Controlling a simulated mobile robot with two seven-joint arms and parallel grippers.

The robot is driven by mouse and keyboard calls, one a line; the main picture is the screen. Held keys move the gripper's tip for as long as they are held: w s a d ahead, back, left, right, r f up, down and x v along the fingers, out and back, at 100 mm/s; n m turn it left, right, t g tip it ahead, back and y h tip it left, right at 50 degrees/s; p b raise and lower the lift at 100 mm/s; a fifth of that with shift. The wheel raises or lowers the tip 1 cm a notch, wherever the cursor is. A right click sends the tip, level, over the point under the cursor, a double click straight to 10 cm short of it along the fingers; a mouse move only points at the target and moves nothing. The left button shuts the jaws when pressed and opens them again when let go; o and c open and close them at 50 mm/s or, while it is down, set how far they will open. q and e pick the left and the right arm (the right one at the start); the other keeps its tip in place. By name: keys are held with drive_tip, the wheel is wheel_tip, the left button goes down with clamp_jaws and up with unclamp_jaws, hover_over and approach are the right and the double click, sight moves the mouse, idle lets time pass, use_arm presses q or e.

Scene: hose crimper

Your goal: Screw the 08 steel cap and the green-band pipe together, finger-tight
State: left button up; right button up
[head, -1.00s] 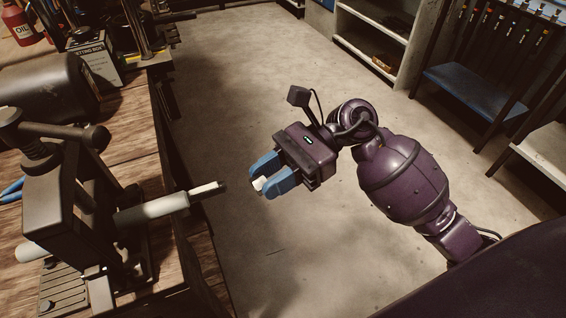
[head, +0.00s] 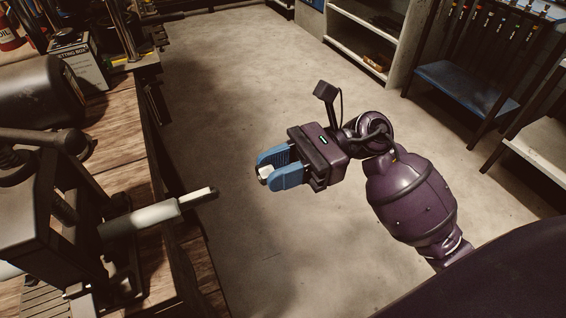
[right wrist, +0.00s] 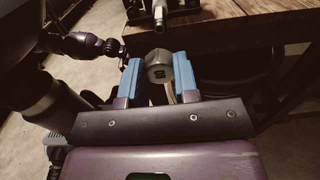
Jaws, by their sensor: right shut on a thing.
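The steel cap (right wrist: 158,66) is a grey nut-like piece with 08 on its face, held between the blue fingers of my right gripper (right wrist: 157,80). In the head view my right gripper (head: 275,170) is shut on it, and only a pale bit of the cap shows. A pale pipe (head: 145,217) lies clamped in the bench device, its thin dark-tipped end pointing at my right gripper with a clear gap between. Its end shows in the right wrist view (right wrist: 158,14), beyond the cap. I see no green band. A purple arm part shows at left there; its fingers cannot be made out.
The dark clamping device (head: 50,190) stands on the wooden bench (head: 122,110) at left. A box (head: 80,58) and an oil bottle (head: 10,30) are behind it. Shelves (head: 360,40) and a blue-seated rack (head: 465,88) stand far right. The floor between is clear.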

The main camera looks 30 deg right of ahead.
drive_tip(key=shift+a, duration=2.3)
drive_tip(key=shift+a, duration=0.75)
idle(0.4)
drive_tip(key=m, duration=3)
drive_tip(key=shift+a, duration=0.15)
drive_tip(key=o, duration=0.7)
drive_tip(key=shift+o, duration=0.2)
